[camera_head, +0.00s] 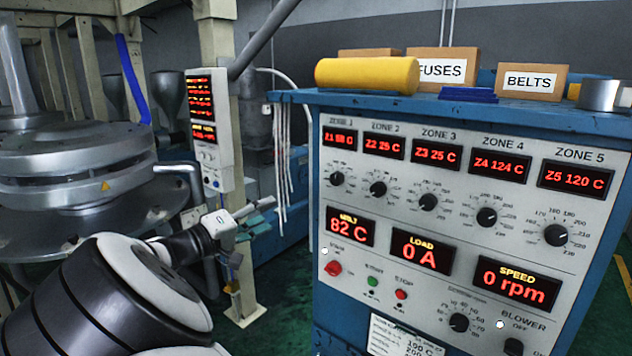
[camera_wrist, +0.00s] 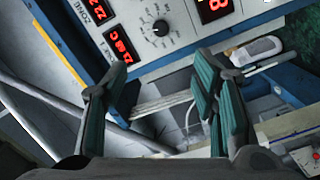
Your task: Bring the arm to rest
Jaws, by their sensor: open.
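My arm reaches in from the lower left of the head view, with my gripper (camera_head: 258,217) at its end, left of the blue control cabinet (camera_head: 300,190). The wrist view shows my gripper (camera_wrist: 163,110) with its two teal-padded fingers spread apart and nothing between them. Part of the cabinet's panel (camera_wrist: 180,40) with its red displays shows beyond the fingers. My gripper appears apart from the panel in the head view.
A grey post-mounted display unit (camera_head: 208,130) stands behind my gripper. A large metal ring assembly (camera_head: 75,170) is at the left. A yellow roll (camera_head: 367,75), a FUSES box (camera_head: 442,70) and a BELTS box (camera_head: 531,81) sit on the cabinet. Green floor shows below.

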